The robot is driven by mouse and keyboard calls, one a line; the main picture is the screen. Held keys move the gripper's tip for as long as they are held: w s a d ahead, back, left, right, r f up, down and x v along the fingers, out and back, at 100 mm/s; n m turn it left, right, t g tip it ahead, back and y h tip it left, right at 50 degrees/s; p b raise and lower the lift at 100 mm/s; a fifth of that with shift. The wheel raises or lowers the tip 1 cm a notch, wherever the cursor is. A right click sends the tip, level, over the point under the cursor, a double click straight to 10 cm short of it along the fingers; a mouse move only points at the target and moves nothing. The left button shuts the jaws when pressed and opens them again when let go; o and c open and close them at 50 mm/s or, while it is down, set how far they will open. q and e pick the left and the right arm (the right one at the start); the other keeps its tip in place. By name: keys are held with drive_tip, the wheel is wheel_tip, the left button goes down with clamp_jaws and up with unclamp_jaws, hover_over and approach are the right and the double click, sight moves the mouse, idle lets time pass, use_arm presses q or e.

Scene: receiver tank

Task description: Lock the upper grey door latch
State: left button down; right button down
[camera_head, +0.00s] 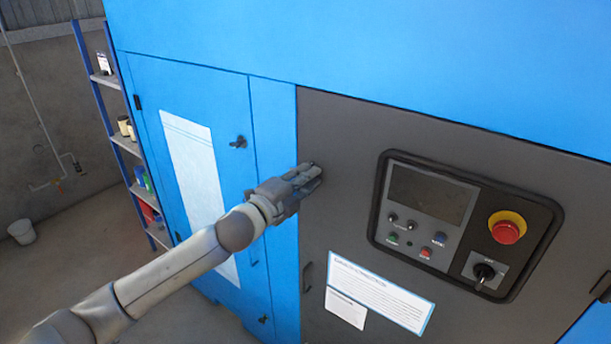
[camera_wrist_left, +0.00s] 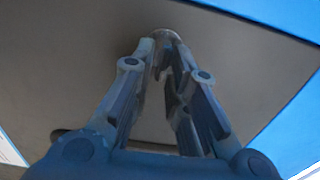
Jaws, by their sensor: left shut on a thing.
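The grey door (camera_head: 340,130) fills the middle and right of the head view and is shut flush with the blue cabinet. My left gripper (camera_head: 313,172) reaches from the left to the door's upper left edge. It is shut on the upper grey door latch. Only a small rounded part of the latch (camera_wrist_left: 165,34) shows between the fingertips in the left wrist view, where the left gripper (camera_wrist_left: 163,48) points at the door face. The fingers hide most of the latch, so its turn angle cannot be told. My right gripper is not in view.
A control panel (camera_head: 455,225) with a red stop button (camera_head: 507,230) and a black rotary switch (camera_head: 485,272) is on the grey door. A dark handle (camera_head: 307,277) sits lower on its left edge. A blue door (camera_head: 185,100) with its own black latch (camera_head: 238,142) is on the left.

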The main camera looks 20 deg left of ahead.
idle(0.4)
use_arm(q)
drive_tip(key=c, duration=1.6)
unclamp_jaws()
drive_tip(key=v, duration=1.2)
